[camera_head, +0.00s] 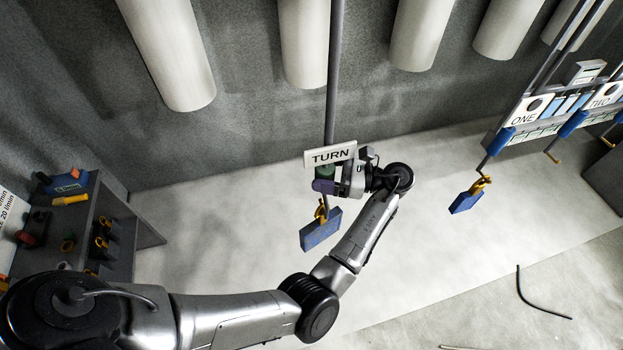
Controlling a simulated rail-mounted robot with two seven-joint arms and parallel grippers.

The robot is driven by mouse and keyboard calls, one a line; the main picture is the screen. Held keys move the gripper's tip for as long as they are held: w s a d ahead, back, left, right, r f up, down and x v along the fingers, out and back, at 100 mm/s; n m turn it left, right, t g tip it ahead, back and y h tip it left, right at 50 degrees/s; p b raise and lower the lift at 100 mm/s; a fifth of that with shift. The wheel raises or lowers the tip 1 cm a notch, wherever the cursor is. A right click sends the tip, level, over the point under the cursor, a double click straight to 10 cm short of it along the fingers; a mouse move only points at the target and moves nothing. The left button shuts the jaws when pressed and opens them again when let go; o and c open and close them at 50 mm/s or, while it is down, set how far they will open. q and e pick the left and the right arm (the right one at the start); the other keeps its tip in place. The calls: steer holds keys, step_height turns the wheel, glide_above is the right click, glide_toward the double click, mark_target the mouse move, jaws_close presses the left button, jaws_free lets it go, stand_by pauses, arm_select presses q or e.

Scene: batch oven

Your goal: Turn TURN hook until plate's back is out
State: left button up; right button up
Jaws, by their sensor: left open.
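The TURN hook hangs from a long grey rod (333,70) that comes down from above, with a white sign reading TURN (330,155) on it. A blue plate (320,230) hangs tilted below on a yellow hook piece (321,209). My left gripper (330,180) is open at the hook just under the sign, beside a green and purple part (325,178). The sign and the gripper body hide part of the rod, and I cannot tell whether the fingers touch it. My right gripper is out of view.
Another blue plate (466,201) hangs at the right under a rack labelled ONE (524,110) and TWO (604,96). A grey stand (121,235) with several coloured pieces is at the left. A dark cable (537,300) lies on the floor. White cylinders line the back wall.

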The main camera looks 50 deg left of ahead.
arm_select(q)
steer(key=shift+m+t+y, duration=0.3)
steer(key=shift+m+t, duration=0.1)
steer(key=shift+t, duration=0.1)
